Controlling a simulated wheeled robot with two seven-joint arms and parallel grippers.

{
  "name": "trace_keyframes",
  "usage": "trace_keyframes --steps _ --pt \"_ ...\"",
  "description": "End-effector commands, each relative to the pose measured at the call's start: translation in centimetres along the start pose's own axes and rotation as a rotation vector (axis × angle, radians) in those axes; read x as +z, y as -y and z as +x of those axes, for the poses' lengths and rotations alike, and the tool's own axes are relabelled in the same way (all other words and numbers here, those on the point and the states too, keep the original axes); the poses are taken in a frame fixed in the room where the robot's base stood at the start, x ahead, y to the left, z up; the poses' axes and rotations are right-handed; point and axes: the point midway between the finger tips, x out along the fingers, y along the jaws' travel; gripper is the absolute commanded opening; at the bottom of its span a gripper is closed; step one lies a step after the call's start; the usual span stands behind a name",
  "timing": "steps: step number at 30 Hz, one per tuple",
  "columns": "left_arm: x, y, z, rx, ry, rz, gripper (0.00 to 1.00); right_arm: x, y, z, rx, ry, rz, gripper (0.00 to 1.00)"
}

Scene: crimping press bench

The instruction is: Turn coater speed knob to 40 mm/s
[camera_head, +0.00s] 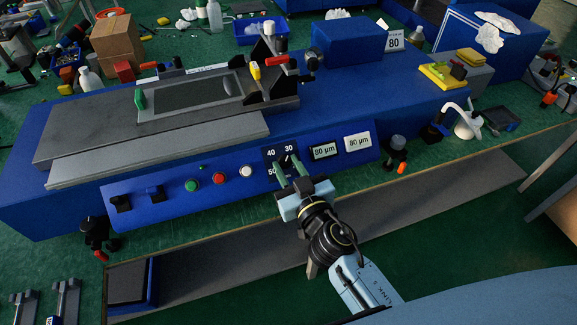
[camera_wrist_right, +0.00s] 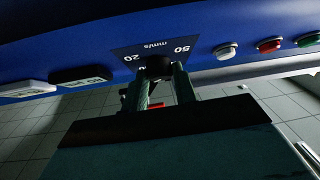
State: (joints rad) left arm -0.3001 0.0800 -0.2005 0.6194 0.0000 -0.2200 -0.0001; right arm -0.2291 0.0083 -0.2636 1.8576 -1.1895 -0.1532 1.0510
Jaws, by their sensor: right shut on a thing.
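The coater speed knob is a small dark knob on the blue front panel (camera_head: 160,205), mostly hidden by the fingers in the head view. In the wrist view the knob (camera_wrist_right: 158,66) shows between the fingertips. Its dark dial plate (camera_head: 268,154) reads 40, 30 and 50 in the head view; the wrist view shows 50, 20 and mm/s. Which number the knob points to cannot be told. My right gripper (camera_head: 289,170) is shut on the knob, fingers on either side. It also shows in the wrist view (camera_wrist_right: 160,86). My left gripper is not in view.
Green (camera_head: 191,185), red (camera_head: 219,178) and white (camera_head: 246,171) buttons sit left of the dial. The coater bed with a dark sheet (camera_head: 190,93) lies above. A grey strip (camera_head: 430,205) runs below the panel.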

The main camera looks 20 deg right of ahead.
Motion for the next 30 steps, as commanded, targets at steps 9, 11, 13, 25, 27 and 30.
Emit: trace_keyframes --steps 9,11,13,25,27,30 --pt "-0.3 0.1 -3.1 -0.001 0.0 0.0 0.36 -0.5 -0.5 0.0 -0.135 0.001 -0.139 0.05" --pt "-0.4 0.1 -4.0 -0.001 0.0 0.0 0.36 -0.6 -0.6 0.0 -0.173 0.002 -0.177 0.05" --pt "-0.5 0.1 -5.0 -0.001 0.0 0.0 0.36 -0.7 -0.7 0.1 -0.22 0.001 -0.223 0.05" --pt "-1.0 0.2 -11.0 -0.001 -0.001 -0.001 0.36 -1.0 -1.4 0.4 -0.489 0.001 -0.494 0.05" --pt "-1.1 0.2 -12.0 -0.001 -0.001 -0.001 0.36 -1.1 -1.5 0.4 -0.536 0.001 -0.54 0.05" --pt "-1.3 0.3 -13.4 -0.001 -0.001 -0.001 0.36 -1.1 -1.6 0.6 -0.603 0.001 -0.608 0.05"
